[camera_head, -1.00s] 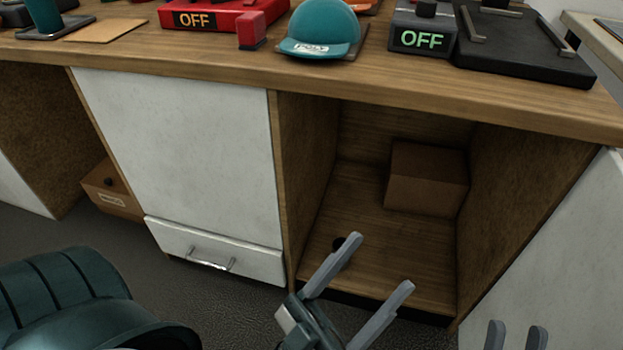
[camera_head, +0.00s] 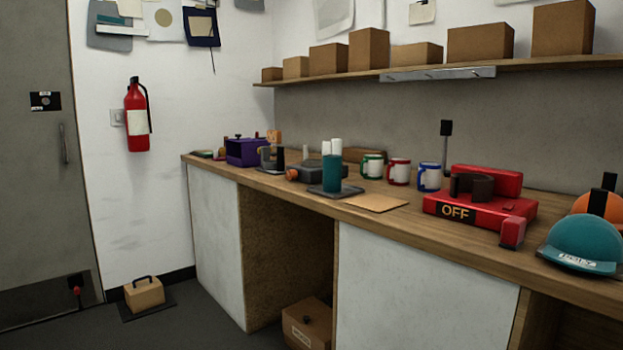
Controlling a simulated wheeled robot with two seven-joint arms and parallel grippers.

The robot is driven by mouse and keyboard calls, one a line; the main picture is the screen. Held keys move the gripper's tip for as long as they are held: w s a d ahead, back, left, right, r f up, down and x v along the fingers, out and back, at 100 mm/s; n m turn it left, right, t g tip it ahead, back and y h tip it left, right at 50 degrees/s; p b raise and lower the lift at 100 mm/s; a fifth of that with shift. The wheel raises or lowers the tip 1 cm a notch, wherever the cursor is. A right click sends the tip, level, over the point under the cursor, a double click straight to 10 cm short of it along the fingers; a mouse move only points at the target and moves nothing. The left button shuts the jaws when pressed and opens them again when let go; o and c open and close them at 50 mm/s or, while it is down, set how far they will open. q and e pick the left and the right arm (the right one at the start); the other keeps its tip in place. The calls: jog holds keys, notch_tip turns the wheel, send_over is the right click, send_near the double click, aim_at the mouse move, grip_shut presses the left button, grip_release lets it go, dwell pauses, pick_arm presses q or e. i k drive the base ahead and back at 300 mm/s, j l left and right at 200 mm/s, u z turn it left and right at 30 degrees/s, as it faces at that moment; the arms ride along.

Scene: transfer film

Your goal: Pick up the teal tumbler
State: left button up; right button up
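The teal tumbler (camera_head: 332,174) is a plain upright cylinder. It stands on a dark flat pad (camera_head: 352,190) near the front edge of the wooden counter (camera_head: 400,228), around the middle of the view. White cylinders (camera_head: 336,146) show at its top; I cannot tell whether they are in it or behind it. Neither of my grippers is in view.
A tan sheet (camera_head: 376,203) lies just right of the tumbler. Several mugs (camera_head: 399,171) stand behind it. A red press marked OFF (camera_head: 480,209) and a teal cap (camera_head: 582,243) are further right. A grey device (camera_head: 318,171) and purple box (camera_head: 246,151) are left.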

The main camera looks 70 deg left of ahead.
aim_at(332, 165)
jog(key=k, duration=0.15)
jog(key=u, duration=2.05)
jog(key=i+l, duration=0.1)
jog(key=i, duration=0.25)
jog(key=i+l, duration=0.15)
jog(key=i, duration=0.2)
